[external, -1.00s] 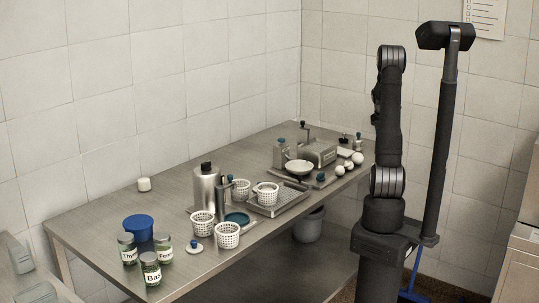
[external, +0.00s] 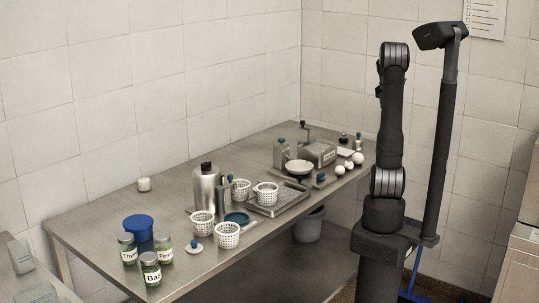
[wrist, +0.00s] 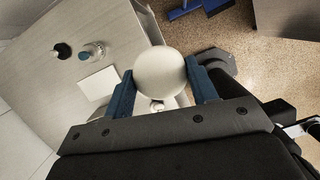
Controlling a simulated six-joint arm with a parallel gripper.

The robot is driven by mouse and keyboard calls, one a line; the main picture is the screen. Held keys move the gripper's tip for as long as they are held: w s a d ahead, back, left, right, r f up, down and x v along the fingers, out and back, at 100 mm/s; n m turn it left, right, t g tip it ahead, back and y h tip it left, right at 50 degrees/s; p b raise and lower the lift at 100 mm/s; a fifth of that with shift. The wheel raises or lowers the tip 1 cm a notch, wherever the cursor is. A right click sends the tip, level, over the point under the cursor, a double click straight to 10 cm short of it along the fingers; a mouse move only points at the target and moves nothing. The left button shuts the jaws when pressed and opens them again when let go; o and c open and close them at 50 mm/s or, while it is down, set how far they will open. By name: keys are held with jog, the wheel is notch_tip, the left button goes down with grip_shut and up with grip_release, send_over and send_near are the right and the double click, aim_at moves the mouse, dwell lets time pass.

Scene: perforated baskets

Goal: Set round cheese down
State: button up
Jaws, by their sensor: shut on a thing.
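In the wrist view, my gripper (wrist: 161,74) is shut on a pale round cheese (wrist: 160,66). The two blue fingers press on its left and right sides. The cheese is above the table's edge region, with the floor showing beyond it on the right. A smaller white ball (wrist: 157,106) shows just below the cheese in the picture, partly covered. In the external view my gripper is hidden behind my arm, and I cannot tell how high the cheese is above the table.
A white board (wrist: 97,86), a dark-topped bottle (wrist: 62,51) and a blue-topped jar (wrist: 92,49) stand left of the cheese.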

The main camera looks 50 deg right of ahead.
jog(key=w+a+n, duration=0.2)
jog(key=w+a, duration=0.2)
jog(key=w, duration=0.5)
jog(key=w+a+n+t, duration=0.1)
jog(key=w+a, duration=0.3)
jog(key=w, duration=0.5)
jog(key=w+a+n, duration=0.2)
jog(key=w+a, duration=0.3)
jog(key=w, duration=0.3)
jog(key=w+a+n+t, duration=0.1)
jog(key=w+a+n, duration=0.1)
jog(key=w+a, duration=0.55)
jog(key=w+a+r+n, duration=0.15)
jog(key=w+a, duration=0.35)
jog(key=a, duration=0.6)
jog(key=w+a+n+t, duration=0.1)
jog(key=w+a+n, duration=0.1)
jog(key=w+a, duration=0.6)
jog(key=n+y, duration=0.3)
jog(key=n, duration=0.6)
send_over(167, 222)
jog(key=shift+m+t, duration=0.25)
jog(key=shift+t, duration=0.05)
jog(key=f, duration=1.8)
jog(key=shift+s+f, duration=0.25)
jog(key=shift+s, duration=0.15)
jog(key=shift+f, duration=2.55)
